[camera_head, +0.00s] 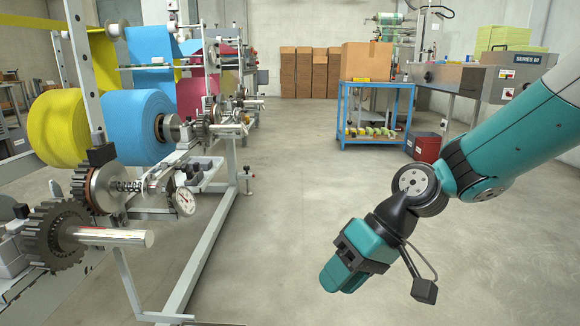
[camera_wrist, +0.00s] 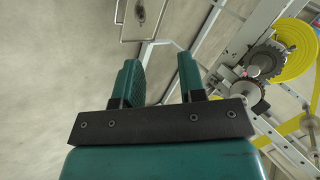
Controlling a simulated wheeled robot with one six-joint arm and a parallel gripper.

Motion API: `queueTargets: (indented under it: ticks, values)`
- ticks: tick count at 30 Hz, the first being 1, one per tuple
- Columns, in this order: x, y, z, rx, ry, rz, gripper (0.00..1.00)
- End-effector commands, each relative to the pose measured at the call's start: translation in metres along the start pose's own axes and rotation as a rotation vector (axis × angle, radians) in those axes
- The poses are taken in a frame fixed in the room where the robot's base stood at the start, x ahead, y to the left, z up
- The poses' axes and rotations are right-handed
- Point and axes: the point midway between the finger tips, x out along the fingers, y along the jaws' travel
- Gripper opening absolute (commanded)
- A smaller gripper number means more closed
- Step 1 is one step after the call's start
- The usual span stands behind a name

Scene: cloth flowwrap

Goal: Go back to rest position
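My gripper (camera_head: 345,277) hangs in free air in the right half of the head view, pointing down and to the left. In the wrist view my gripper (camera_wrist: 158,64) shows two teal fingers standing apart with bare floor visible between them. It is open and nothing is held. My teal arm comes in from the right edge of the head view.
The wrapping machine, with a yellow roll (camera_head: 57,128), a blue roll (camera_head: 142,125) and gears (camera_head: 52,237), stands at the left. A blue cart (camera_head: 343,110) with a cardboard box (camera_head: 366,61) stands at the back. The floor (camera_head: 280,190) between is clear.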

Motion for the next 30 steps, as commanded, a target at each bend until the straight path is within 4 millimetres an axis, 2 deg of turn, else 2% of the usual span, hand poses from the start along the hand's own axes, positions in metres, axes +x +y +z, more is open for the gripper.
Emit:
queueTargets:
  ticks: [1,6,12,17,18,26,30]
  values:
    - [-0.021,-0.022,0.014,-0.025,-0.005,0.045,0.37]
    - [-0.059,-0.058,0.065,-0.063,-0.032,0.168,0.37]
    - [-0.084,-0.079,0.114,-0.083,-0.044,0.266,0.37]
    - [-0.098,-0.089,0.15,-0.092,-0.048,0.33,0.37]
    - [-0.111,-0.098,0.145,-0.089,-0.05,0.329,0.37]
    - [-0.16,-0.135,0.13,-0.087,-0.051,0.326,0.37]
    - [-0.196,-0.162,0.12,-0.088,-0.051,0.326,0.37]
